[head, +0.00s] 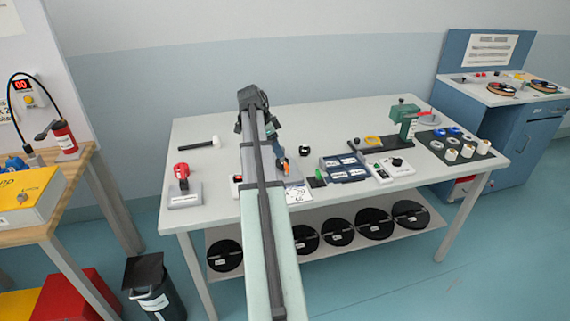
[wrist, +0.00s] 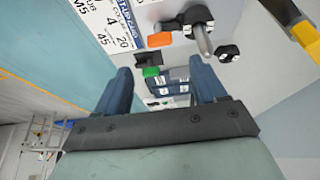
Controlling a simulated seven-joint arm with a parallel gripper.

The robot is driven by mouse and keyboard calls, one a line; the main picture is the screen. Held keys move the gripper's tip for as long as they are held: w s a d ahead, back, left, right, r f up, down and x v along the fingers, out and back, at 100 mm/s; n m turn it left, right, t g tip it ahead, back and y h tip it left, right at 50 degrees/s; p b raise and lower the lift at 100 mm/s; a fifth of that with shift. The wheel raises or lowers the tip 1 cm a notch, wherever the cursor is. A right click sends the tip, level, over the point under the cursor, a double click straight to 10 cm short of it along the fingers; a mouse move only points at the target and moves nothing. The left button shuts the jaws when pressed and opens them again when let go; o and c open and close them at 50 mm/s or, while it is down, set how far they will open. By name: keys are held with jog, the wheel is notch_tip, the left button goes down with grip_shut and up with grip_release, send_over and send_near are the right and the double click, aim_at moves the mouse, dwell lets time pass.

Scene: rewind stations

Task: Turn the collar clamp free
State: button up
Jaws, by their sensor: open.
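In the wrist view a black collar-like piece (wrist: 187,22) with a grey metal pin (wrist: 203,40) stands beside an orange lever or tab (wrist: 159,40). It may be the collar clamp, but I cannot tell for sure. Its orange part (head: 285,165) shows in the head view beside my arm, which hides much of it. My gripper (wrist: 161,70) is open, with two blue fingers apart and nothing seen between them. In the head view my gripper (head: 276,142) is over the middle of the table, close to the orange part; contact cannot be told.
A black ring-like piece (head: 305,150) lies near the gripper. A red clamp-like device (head: 182,174) on a grey base and a hammer (head: 200,143) stand left. A blue box (head: 345,168), a white control box (head: 391,167) and a green stand (head: 407,127) stand right. Black reels fill the lower shelf (head: 370,241).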

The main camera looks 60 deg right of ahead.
aim_at(286, 165)
jog(key=x, duration=0.9)
jog(key=shift+f, duration=0.1)
jog(key=shift+c, duration=0.3)
jog(key=c, duration=1)
